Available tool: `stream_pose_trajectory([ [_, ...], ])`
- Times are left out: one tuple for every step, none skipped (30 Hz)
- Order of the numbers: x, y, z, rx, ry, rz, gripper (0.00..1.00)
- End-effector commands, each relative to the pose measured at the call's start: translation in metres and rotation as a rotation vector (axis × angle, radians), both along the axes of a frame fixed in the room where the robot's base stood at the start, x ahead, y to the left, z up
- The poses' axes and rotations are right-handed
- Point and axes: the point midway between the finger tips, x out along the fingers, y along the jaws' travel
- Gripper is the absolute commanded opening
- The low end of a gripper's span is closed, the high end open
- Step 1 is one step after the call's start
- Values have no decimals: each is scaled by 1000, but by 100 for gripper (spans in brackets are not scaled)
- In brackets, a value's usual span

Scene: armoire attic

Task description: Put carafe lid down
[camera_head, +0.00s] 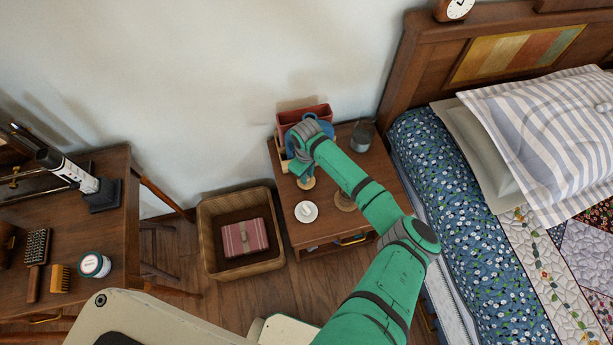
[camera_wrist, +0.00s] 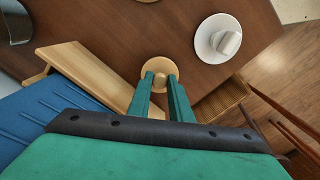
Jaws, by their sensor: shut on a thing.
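The carafe lid (camera_wrist: 158,67), a light wooden disc with a small knob, is between the fingertips of my gripper (camera_wrist: 160,82) in the wrist view. My gripper is shut on its knob. In the head view the lid (camera_head: 306,184) shows as a pale disc just under my gripper (camera_head: 304,174), over the nightstand (camera_head: 286,215). I cannot tell whether it touches the top. A grey glass vessel, possibly the carafe (camera_head: 361,136), stands at the back right of the nightstand.
A red box (camera_head: 300,115) stands at the back left. A wicker basket (camera_head: 212,262) is on the floor to the left. The bed is on the right.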

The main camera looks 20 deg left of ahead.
Motion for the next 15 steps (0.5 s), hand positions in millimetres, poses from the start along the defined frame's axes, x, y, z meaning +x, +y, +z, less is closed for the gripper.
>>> stream_pose_trajectory([
  [0, 0, -6, -1, -1, 1, 0],
  [0, 0, -8, -1, -1, 1, 0],
  [0, 0, -11, -1, -1, 0, 0],
  [0, 0, -12, 0, -1, 0, 0],
  [0, 0, -13, 1, -1, 1, 0],
  [0, 0, -13, 1, -1, 1, 0],
  [0, 1, -13, 2, -2, 1, 0],
  [0, 1, -13, 2, -1, 1, 0],
  [0, 1, -13, 1, 0, 1, 0],
  [0, 1, -13, 1, 0, 1, 0],
  [0, 0, -13, 1, 0, 1, 0],
  [0, 1, -13, 1, 0, 1, 0],
  [0, 1, -14, 1, 0, 0, 0],
  [0, 1, -15, 1, 1, 0, 0],
  [0, 1, -16, 2, 0, 0, 0],
])
